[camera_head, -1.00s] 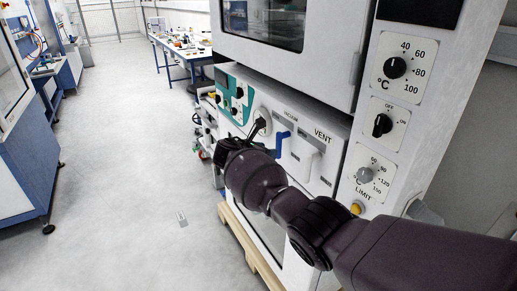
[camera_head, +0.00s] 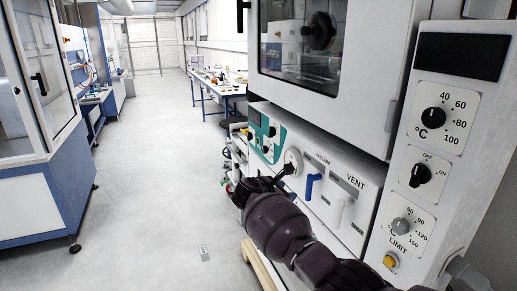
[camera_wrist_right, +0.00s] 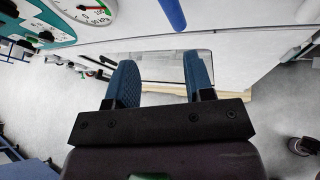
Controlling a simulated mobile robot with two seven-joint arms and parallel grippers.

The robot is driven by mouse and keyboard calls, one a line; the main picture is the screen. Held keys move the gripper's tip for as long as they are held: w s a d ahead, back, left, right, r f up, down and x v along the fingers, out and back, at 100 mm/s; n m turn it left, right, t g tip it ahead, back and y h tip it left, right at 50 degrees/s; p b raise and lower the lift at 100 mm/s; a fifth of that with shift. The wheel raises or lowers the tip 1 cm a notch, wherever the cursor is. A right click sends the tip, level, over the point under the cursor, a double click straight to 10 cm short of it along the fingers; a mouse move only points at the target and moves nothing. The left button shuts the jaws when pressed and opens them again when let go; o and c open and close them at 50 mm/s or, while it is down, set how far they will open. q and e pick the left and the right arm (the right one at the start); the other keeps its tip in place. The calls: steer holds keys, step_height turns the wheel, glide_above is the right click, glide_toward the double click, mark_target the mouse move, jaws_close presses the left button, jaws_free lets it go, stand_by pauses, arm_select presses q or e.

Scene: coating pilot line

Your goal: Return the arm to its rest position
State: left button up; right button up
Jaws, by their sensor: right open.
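My right arm (camera_head: 285,232) comes in from the lower right of the head view, in front of the oven cabinet. Its gripper (camera_head: 262,186) is at the far end, near the vacuum gauge, and its fingers are hard to make out there. In the right wrist view the two blue-padded fingers (camera_wrist_right: 160,75) stand apart with nothing between them, so the gripper is open and empty. My left gripper is in neither view.
The vacuum oven (camera_head: 330,55) stands close on the right, with a blue handle (camera_head: 313,186), a white handle (camera_head: 340,208) and knobs on its panel. A blue-framed enclosure (camera_head: 50,190) stands left. The floor (camera_head: 150,230) between is clear. A workbench (camera_head: 215,82) stands farther back.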

steer(key=w+a+r+m+t+y, duration=0.3)
steer(key=a+r+m+t+y, duration=0.15)
steer(key=a+r+y, duration=0.2)
steer(key=s+d+f+m+y+b, duration=0.1)
steer(key=s+d+f+m, duration=0.4)
steer(key=s+f, duration=0.5)
steer(key=s+d+f+m+g+y, duration=0.1)
steer(key=s+d+f+m, duration=0.5)
steer(key=s, duration=1.6)
steer(key=s+d+f+m+y+b, duration=0.1)
steer(key=s+d+f+m, duration=0.5)
steer(key=s+d+f, duration=0.5)
steer(key=s+f, duration=0.4)
steer(key=s, duration=0.1)
steer(key=shift+s+f+b, duration=0.15)
steer(key=shift+f+b, duration=0.15)
steer(key=shift+f, duration=0.1)
steer(key=shift+d+m+y, duration=0.1)
steer(key=shift+m+y, duration=0.15)
steer(key=shift+c, duration=0.3)
steer(key=shift+c, duration=0.2)
